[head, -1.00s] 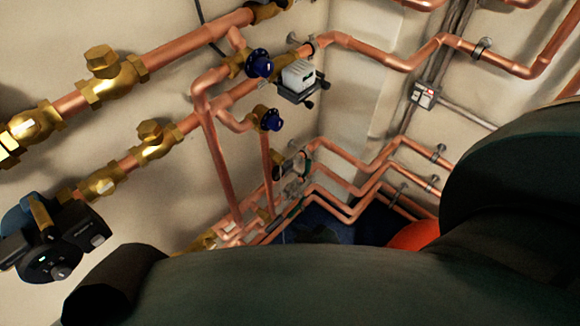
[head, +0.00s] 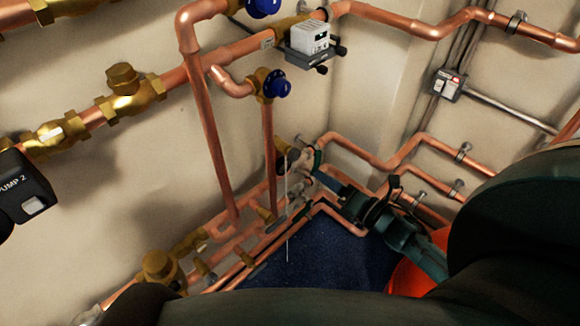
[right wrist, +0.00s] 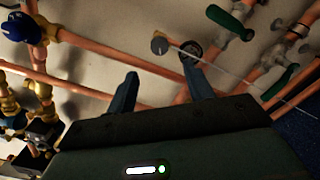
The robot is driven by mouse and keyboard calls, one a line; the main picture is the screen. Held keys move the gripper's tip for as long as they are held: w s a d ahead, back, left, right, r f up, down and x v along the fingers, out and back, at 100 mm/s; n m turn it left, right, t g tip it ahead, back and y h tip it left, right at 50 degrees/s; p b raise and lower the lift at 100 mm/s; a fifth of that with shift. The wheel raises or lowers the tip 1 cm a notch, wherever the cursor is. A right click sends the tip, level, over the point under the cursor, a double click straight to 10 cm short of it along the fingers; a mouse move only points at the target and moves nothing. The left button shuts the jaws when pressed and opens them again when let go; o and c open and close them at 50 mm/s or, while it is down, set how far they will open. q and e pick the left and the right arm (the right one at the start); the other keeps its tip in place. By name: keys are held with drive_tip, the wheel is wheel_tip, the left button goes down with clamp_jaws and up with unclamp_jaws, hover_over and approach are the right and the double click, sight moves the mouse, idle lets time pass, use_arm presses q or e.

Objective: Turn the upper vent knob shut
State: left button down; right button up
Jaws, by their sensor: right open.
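Two blue round knobs sit on brass fittings in the head view. The upper one (head: 262,6) is cut by the top edge and the lower one (head: 278,85) is below it. They also show at the left of the right wrist view, one blue knob (right wrist: 16,27) with a brass fitting. I cannot tell which knob is the vent knob. My right gripper (head: 318,174) is low in the corner, below both blue knobs. In the right wrist view its two fingers (right wrist: 162,80) are apart and empty. The right fingertip is close to a dark round knob (right wrist: 191,49); contact is unclear. My left gripper is out of view.
Copper pipes (head: 208,120) run along the wall around my right gripper. Green lever handles (right wrist: 231,22) stand close by. A grey meter (head: 310,38) sits by the upper pipe. A pump unit (head: 28,188) is at the left edge. Blue floor (head: 310,255) shows below.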

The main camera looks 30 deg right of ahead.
sight(297, 158)
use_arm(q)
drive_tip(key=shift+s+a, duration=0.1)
use_arm(e)
drive_tip(key=shift+n, duration=0.5)
drive_tip(key=x, duration=1.3)
drive_tip(key=shift+w, duration=0.1)
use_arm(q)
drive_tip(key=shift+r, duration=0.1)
use_arm(e)
drive_tip(key=c, duration=1)
drive_tip(key=shift+o, duration=0.2)
